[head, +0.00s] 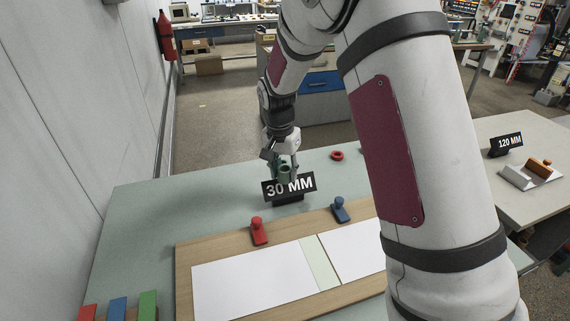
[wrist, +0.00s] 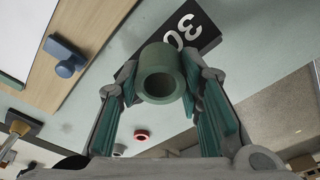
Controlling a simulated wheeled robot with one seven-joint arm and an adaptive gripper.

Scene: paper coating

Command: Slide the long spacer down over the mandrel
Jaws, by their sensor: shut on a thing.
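The spacer, a dull green hollow tube, shows in the wrist view (wrist: 161,73) with its open round end facing the camera. It also shows in the head view (head: 284,174), partly behind the 30 MM sign. My gripper (head: 283,166) points down and is shut on the tube, with teal-padded fingers on both sides of it in the wrist view (wrist: 160,88). The bore looks grey inside, and I cannot tell whether anything is in it. I cannot make out the mandrel in either view. The tube's lower end is hidden in the head view.
The 30 MM sign (head: 289,188) stands just in front of the gripper. A red ring (head: 337,155) lies to the right. A wooden board (head: 185,262) with white sheets and red (head: 258,231) and blue (head: 340,209) knobs lies nearer. A 120 MM sign (head: 506,145) stands on the right table.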

